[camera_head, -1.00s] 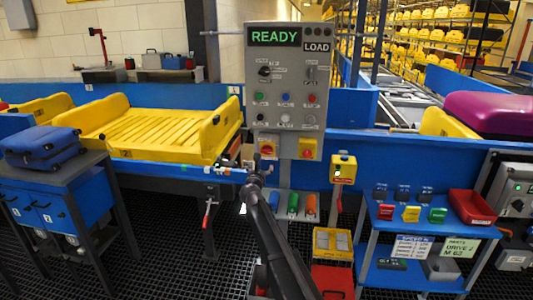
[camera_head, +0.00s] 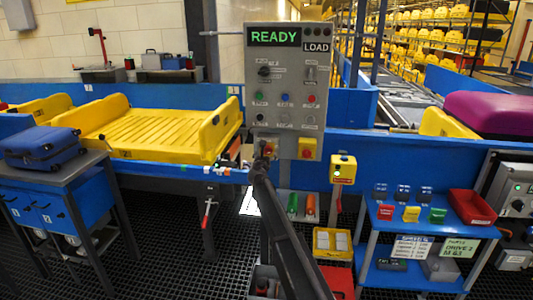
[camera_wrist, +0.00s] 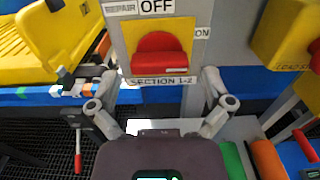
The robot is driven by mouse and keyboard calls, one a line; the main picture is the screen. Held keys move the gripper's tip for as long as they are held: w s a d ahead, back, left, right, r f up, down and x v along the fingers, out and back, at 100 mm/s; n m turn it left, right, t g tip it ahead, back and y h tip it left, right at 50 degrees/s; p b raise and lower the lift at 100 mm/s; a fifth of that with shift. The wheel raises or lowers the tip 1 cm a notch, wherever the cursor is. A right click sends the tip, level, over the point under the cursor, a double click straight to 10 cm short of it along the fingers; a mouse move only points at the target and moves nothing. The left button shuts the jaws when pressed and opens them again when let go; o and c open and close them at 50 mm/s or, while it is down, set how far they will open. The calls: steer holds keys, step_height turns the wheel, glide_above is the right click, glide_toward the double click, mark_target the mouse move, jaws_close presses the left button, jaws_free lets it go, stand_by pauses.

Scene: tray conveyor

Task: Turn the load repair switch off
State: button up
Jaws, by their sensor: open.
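The grey control panel (camera_head: 287,85) stands in the middle, with a READY sign and a LOAD label at its top. In the wrist view, a red rotary switch (camera_wrist: 158,55) on a yellow plate (camera_wrist: 190,35) fills the upper middle. Labels around it read REPAIR, OFF, ON and SECTION 1-2. Its exact setting is hard to tell. My gripper (camera_wrist: 160,88) is open and empty, one finger to each side below the knob. In the head view, my gripper (camera_head: 265,160) covers most of the panel's lower left switch.
A second red-and-yellow switch (camera_head: 307,148) sits close to the right on the panel. A yellow button box (camera_head: 343,168) stands further right. A yellow tray (camera_head: 155,133) on the conveyor lies to the left, and a blue suitcase (camera_head: 42,147) rests on a cart.

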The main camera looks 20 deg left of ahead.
steer(key=shift+x, duration=1.2)
steer(key=c, duration=1)
